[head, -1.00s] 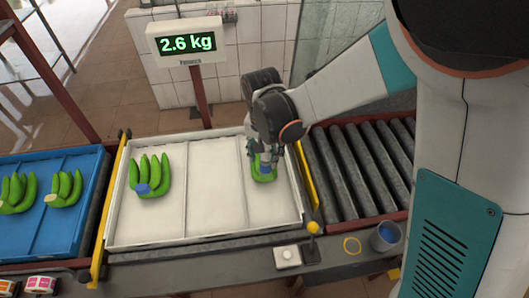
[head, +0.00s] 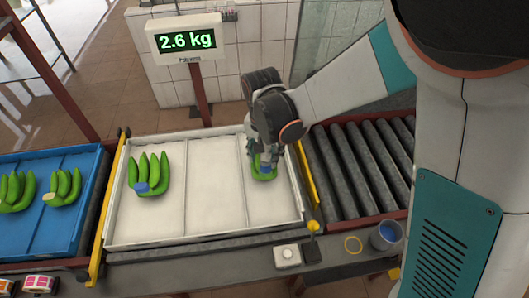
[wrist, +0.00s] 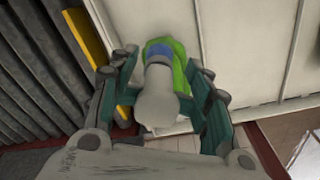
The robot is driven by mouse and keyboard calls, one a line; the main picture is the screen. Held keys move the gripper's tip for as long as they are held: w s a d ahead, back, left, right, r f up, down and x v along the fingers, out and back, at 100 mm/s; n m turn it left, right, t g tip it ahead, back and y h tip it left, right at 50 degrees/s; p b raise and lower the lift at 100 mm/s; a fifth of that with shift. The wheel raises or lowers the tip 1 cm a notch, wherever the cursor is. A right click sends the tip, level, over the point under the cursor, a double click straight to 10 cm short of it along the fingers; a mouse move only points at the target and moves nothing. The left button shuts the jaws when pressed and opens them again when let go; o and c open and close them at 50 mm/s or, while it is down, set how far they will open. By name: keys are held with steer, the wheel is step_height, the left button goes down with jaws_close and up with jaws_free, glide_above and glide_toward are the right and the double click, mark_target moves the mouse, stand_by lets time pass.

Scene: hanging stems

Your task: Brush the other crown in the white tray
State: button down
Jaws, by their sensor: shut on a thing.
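The white tray (head: 216,170) has three compartments. A green banana hand (head: 152,170) lies in its left one with a blue crown (head: 142,188). A second hand (head: 264,177) lies in the right compartment, partly hidden under my gripper (head: 264,150). Blue shows at its crown end. In the wrist view, my gripper (wrist: 158,92) is shut on a pale, round-ended brush (wrist: 158,108), which reaches over the crown end of the green hand (wrist: 178,62). A blue patch (wrist: 159,51) shows at its far end; I cannot tell whether it is bristles or crown.
A blue crate (head: 50,228) with more bananas stands at left. A scale display (head: 187,42) reads 2.6 kg behind the tray. Rollers (head: 352,170) lie to the right.

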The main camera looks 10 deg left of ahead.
steer(key=shift+f, duration=0.2)
steer(key=shift+a, duration=0.15)
steer(key=shift+s+a+r, duration=0.15)
steer(key=shift+a, duration=0.4)
steer(key=shift+d, duration=0.1)
steer(key=shift+w+d+b, duration=0.15)
steer(key=shift+d+b, duration=0.15)
steer(key=shift+d, duration=0.4)
steer(key=shift+w+d+b, duration=0.15)
steer(key=shift+d+b, duration=0.1)
steer(key=shift+d, duration=0.4)
steer(key=shift+a, duration=0.1)
